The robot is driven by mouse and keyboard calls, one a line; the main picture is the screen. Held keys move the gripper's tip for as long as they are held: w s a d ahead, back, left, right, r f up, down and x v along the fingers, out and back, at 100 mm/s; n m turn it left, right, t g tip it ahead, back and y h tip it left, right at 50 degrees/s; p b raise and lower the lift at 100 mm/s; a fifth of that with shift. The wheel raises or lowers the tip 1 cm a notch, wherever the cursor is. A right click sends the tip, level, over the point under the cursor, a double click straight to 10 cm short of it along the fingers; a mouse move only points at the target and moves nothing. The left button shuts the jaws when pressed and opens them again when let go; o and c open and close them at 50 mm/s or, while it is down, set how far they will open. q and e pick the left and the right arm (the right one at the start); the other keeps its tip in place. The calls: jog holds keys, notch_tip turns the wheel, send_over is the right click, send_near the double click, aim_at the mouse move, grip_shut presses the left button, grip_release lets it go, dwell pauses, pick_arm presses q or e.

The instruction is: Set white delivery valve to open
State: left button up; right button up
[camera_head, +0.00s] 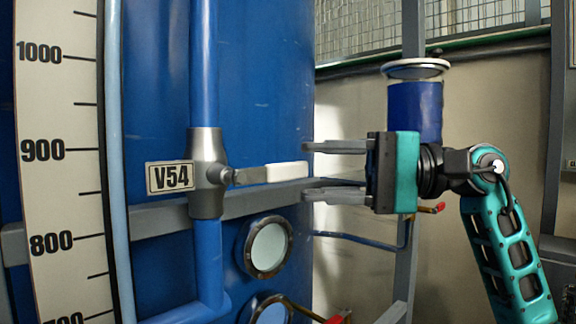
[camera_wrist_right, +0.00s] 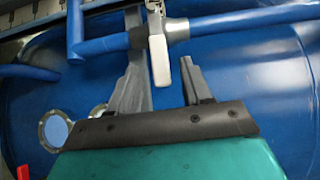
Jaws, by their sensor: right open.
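The white valve handle (camera_head: 287,172) sticks out horizontally to the right from the grey valve body (camera_head: 207,172), marked by a V54 plate (camera_head: 170,177). The body sits on a vertical blue pipe. My right gripper (camera_head: 308,171) is open, its two fingers pointing left, one above and one below the level of the handle's free end. In the right wrist view the white handle (camera_wrist_right: 158,58) reaches in between the open fingers (camera_wrist_right: 160,78); no contact shows. My left gripper is not in view.
A large blue tank (camera_head: 265,90) stands behind the valve, with round sight windows (camera_head: 268,247) below the handle. A grey rail (camera_head: 245,203) crosses behind the handle. A level scale (camera_head: 60,120) is at the left. A grey post (camera_head: 405,270) stands behind my right gripper.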

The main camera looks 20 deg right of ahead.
aim_at(296, 171)
jog(key=shift+x, duration=2.25)
grip_shut()
